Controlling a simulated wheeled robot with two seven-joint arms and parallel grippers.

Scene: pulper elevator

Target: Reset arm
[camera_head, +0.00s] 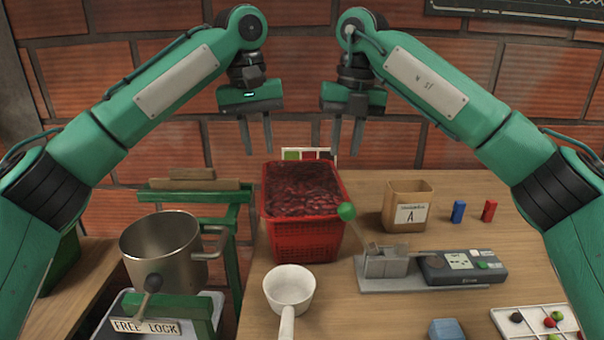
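My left gripper (257,134) hangs above the back left of the red basket, its two fingers pointing down and apart, with nothing between them. My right gripper (346,134) hangs at the same height, above the basket's back right, its fingers also apart and empty. Both arms are raised and come in from the two sides. The red basket (305,242) stands on the table below and is full of dark red cherries (302,188). Neither gripper touches anything.
A steel pot (160,250) stands left on a green stand marked FREE LOCK (146,327). A white ladle-like pan (289,287), a box marked A (408,207), a grey device (460,268) with a green-knobbed lever (346,211) and a white sorting tray (500,318) occupy the wooden table.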

